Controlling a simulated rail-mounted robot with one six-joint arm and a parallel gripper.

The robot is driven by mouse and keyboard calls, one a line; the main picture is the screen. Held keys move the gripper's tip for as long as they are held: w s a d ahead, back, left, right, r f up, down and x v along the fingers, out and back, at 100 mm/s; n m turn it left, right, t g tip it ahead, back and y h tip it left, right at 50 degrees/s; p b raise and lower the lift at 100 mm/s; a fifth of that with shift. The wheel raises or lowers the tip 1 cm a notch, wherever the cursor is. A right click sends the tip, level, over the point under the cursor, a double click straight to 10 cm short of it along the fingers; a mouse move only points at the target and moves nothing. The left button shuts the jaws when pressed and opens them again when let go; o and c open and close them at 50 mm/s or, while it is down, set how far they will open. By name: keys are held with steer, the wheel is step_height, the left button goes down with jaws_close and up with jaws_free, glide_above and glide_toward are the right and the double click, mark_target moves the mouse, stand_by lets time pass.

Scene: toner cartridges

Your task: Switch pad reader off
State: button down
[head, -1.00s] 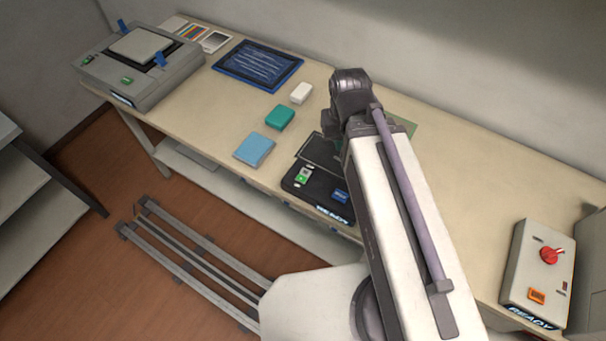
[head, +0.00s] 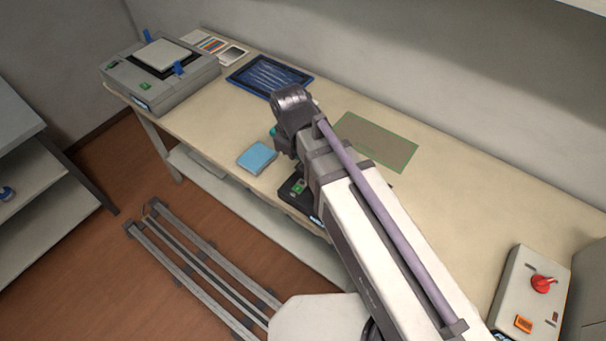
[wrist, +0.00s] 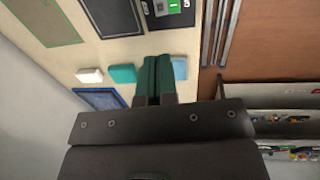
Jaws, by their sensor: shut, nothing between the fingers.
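The black pad reader (head: 291,198) sits at the table's front edge in the head view, mostly hidden behind my arm. Its small green-lit switch (head: 298,187) shows beside the arm. In the wrist view the reader's black panel (wrist: 170,20) is at the top, with the green switch (wrist: 174,5) at the picture's edge. My gripper (wrist: 157,58) is shut and empty, its green fingers together. It is apart from the reader, over the area between the teal block (wrist: 122,74) and the light blue block (wrist: 180,68). In the head view its fingers are hidden.
A blue-framed tablet (head: 268,77) and a grey machine (head: 160,78) stand to the left. A green-edged mat (head: 375,142) lies behind my arm. A grey box with a red knob (head: 543,284) is at the right. A white block (wrist: 89,75) lies near the teal one.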

mark_target(302, 182)
steer(key=f+b, duration=0.4)
steer(key=w+f+b, duration=0.1)
steer(key=f+b, duration=0.4)
steer(key=d+f+b, duration=0.1)
steer(key=f+b, duration=0.3)
steer(key=f, duration=0.1)
steer(key=shift+w+f+b, duration=0.1)
steer(key=shift+w+b, duration=0.15)
steer(key=shift+b, duration=0.15)
